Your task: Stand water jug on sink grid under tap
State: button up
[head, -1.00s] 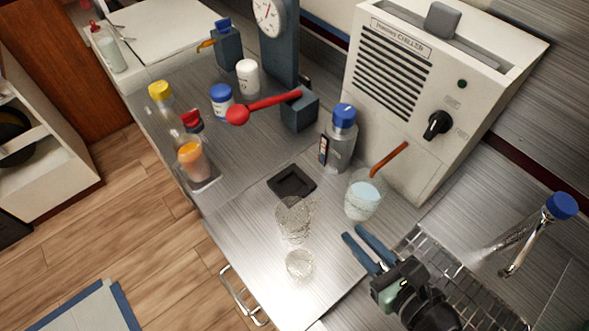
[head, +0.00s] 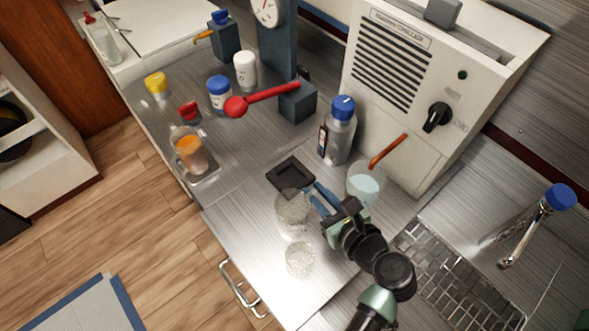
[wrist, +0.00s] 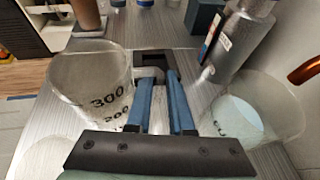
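My gripper (head: 312,192) is low between this vessel and a clear graduated beaker (head: 292,222). The sink grid (head: 462,272) lies at lower right, beside the blue-topped tap (head: 530,228). Both are empty-handed of any vessel.
A blue-capped bottle (head: 338,135) stands behind the blue-liquid vessel. A black square tray (head: 290,177) lies beyond my fingers. A small clear glass (head: 299,260) is near the front edge. The chiller (head: 420,90) bounds the back. The grid is clear.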

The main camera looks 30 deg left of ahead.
jog(key=shift+w+a+f, duration=0.1)
jog(key=shift+a, duration=0.1)
grip_shut()
dwell(1.3)
